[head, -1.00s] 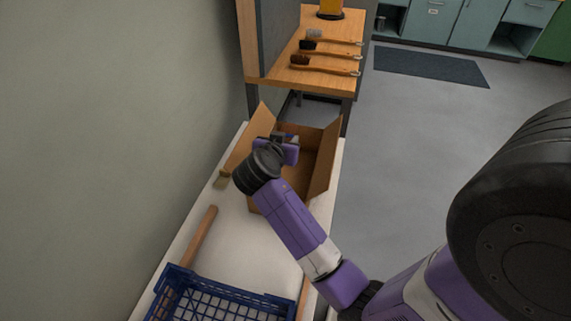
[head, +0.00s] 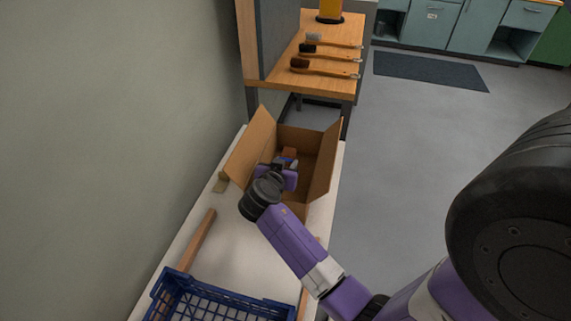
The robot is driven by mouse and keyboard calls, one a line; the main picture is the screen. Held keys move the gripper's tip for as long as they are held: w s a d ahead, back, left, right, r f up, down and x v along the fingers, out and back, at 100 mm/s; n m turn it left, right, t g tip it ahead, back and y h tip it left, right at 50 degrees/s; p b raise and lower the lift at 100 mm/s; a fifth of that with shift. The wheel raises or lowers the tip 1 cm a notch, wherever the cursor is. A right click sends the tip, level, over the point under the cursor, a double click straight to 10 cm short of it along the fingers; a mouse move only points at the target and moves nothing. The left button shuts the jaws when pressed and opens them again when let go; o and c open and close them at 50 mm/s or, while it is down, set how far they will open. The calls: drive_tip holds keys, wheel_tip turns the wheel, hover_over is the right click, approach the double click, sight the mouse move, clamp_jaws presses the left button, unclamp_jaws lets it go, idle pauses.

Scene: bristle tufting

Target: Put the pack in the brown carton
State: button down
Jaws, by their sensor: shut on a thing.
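The brown carton (head: 320,166) stands open on the white bench, its flaps spread outward. My gripper (head: 287,162) is over the carton's opening, toward its left side. It is shut on the pack (head: 289,152), of which only a small brown part shows past the fingers. The wrist hides most of the pack and part of the carton's near side. I cannot tell whether the pack touches the carton's floor.
A blue crate (head: 225,304) stands at the near end of the white bench (head: 236,251). A wooden handle (head: 197,240) lies along the wall side. Several brushes (head: 325,68) lie on the wooden table behind the carton.

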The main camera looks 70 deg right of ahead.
drive_tip(key=shift+f+b, duration=0.4)
drive_tip(key=shift+f, duration=0.25)
drive_tip(key=c, duration=1.1)
unclamp_jaws()
drive_tip(key=shift+o, duration=1.1)
drive_tip(key=shift+a+f, duration=0.1)
drive_tip(key=shift+s+f, duration=0.1)
